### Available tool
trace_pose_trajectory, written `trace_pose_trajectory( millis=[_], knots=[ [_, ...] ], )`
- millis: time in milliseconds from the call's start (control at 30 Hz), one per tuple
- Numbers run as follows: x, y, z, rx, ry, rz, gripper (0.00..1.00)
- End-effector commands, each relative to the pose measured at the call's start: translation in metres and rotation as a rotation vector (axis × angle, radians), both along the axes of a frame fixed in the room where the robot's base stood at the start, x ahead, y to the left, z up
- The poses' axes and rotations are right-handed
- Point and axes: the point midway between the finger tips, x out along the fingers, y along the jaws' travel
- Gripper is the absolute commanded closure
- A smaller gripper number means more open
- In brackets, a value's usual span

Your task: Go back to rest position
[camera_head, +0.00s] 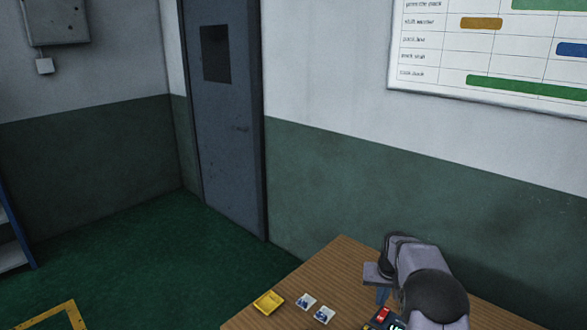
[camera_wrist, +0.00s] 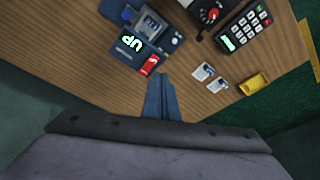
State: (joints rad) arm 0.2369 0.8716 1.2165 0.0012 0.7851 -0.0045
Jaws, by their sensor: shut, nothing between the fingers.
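My gripper (camera_wrist: 160,80) points down over the wooden table in the wrist view. Its two blue fingers are together with nothing between them. The fingertips show just below the red switch (camera_wrist: 149,64) of a dark control box (camera_wrist: 128,47) with a lit "UP" label; I cannot tell whether they touch it. In the head view my gripper (camera_head: 383,296) hangs over the table near that box, and its fingertips are partly hidden.
The table (camera_head: 340,262) holds a yellow tray (camera_head: 268,302) and two small white-and-blue pieces (camera_head: 307,302). A keypad (camera_wrist: 244,32) and a dark device with a red knob (camera_wrist: 211,15) stand near the box. A grey door (camera_head: 222,110) is behind.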

Motion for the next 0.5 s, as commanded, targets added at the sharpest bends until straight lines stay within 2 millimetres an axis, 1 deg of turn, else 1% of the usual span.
trace_pose_trajectory(
  millis=[33, 67, 167, 267, 467, 500],
  knots=[
    [-0.011, 0.010, 0.009, 0.002, 0.010, 0.012, 1.00],
    [-0.018, 0.016, 0.013, 0.004, 0.017, 0.020, 1.00],
    [-0.049, 0.037, 0.027, 0.009, 0.045, 0.046, 1.00],
    [-0.085, 0.059, 0.039, 0.015, 0.077, 0.075, 1.00],
    [-0.169, 0.096, 0.053, 0.022, 0.138, 0.131, 1.00],
    [-0.187, 0.102, 0.054, 0.023, 0.151, 0.142, 1.00]
  ],
)
